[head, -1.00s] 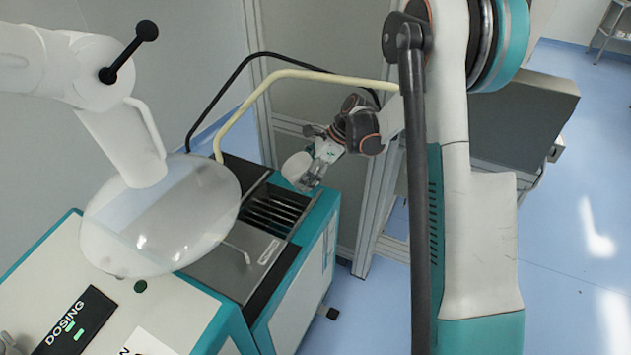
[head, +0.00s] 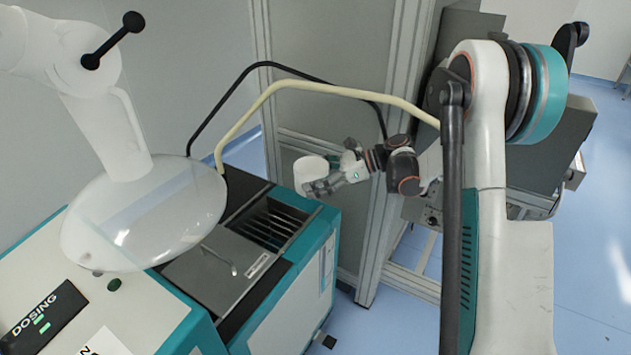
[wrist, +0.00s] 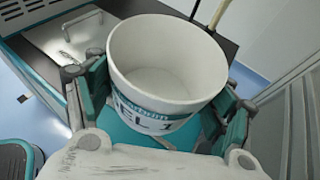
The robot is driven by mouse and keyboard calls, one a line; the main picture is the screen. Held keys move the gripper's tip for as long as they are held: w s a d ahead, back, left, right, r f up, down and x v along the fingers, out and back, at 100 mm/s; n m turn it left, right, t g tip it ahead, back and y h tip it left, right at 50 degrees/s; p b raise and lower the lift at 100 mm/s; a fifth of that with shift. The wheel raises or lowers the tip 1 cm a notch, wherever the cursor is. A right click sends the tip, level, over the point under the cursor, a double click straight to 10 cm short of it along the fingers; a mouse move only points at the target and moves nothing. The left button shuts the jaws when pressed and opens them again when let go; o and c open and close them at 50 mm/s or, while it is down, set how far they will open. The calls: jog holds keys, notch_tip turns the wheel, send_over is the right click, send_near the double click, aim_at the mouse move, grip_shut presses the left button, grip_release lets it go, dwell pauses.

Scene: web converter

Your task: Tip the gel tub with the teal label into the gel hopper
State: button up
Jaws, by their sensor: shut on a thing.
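My gripper (head: 322,186) is shut on a white gel tub (head: 310,171), held above the far right end of the teal-edged machine. In the wrist view the tub (wrist: 165,65) sits between the fingers of my gripper (wrist: 165,112). Its teal label reads partly "EL 1", and its mouth is open with a pale, plain inside.
A clear dome (head: 150,220) on a white arm hangs over the left of the machine. A black pipe (head: 225,95) and a cream pipe (head: 290,83) arch behind the hopper. A grey framed cabinet (head: 330,60) stands behind. Blue floor shows at the right.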

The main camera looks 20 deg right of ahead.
jog(key=shift+r+p, duration=0.8)
jog(key=shift+r, duration=0.65)
jog(key=shift+a, duration=0.1)
